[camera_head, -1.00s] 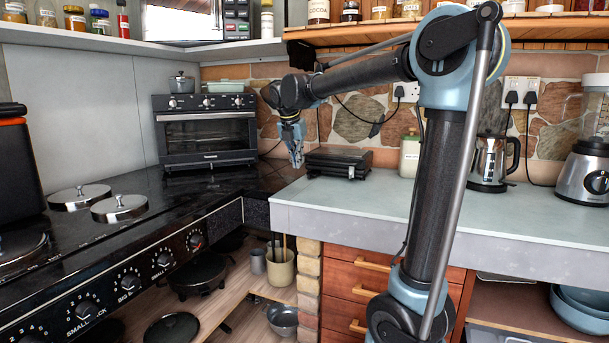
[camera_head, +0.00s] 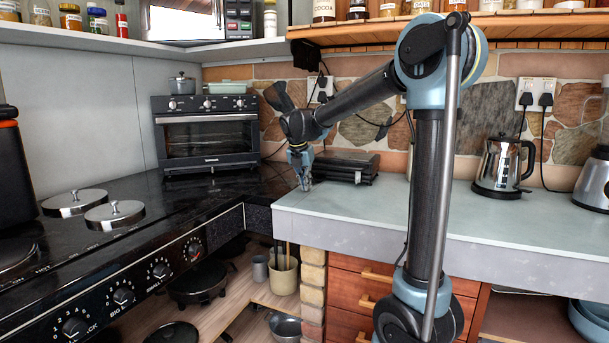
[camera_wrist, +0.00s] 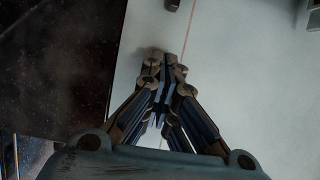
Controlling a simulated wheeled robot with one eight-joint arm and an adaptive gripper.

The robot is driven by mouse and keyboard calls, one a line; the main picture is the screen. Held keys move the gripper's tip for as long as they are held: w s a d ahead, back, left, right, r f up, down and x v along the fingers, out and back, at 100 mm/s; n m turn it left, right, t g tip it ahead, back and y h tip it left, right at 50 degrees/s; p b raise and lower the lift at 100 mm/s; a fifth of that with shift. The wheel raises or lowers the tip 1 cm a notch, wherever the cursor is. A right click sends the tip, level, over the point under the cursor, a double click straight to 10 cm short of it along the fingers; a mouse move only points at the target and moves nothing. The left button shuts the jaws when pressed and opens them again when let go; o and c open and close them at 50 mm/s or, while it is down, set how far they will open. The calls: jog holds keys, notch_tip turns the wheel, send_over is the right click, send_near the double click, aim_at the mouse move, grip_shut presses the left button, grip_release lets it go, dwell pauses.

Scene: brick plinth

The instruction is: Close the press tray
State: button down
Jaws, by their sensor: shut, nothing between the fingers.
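The press (camera_head: 346,166) is a low black appliance on the pale worktop, against the stone wall in the head view. Its lid looks down. I cannot make out its tray or how far the tray stands out. My gripper (camera_head: 305,186) points down just left of and in front of the press, close above the worktop and apart from the press body. In the wrist view my gripper (camera_wrist: 162,103) is shut and empty over the pale worktop. A small dark piece (camera_wrist: 172,4) at the top edge may be part of the press.
The black hob (camera_head: 120,230) with its metal lids lies to the left, and its dark surface meets the worktop (camera_head: 430,215) beside my gripper. A mini oven (camera_head: 207,132) stands behind at left. A kettle (camera_head: 503,165) stands at right. The worktop's middle is clear.

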aim_at(313, 182)
jog(key=shift+w+d+f, duration=0.1)
jog(key=shift+w+d, duration=0.15)
jog(key=shift+w, duration=0.35)
jog(key=shift+w+d+r, duration=0.1)
jog(key=shift+w+d, duration=0.1)
jog(key=shift+w, duration=0.45)
jog(key=shift+w+d+f, duration=0.1)
jog(key=shift+w+d, duration=0.15)
jog(key=shift+w, duration=0.35)
jog(key=shift+w+d, duration=0.25)
jog(key=shift+w, duration=0.45)
jog(key=shift+w+d, duration=0.25)
jog(key=shift+w, duration=0.4)
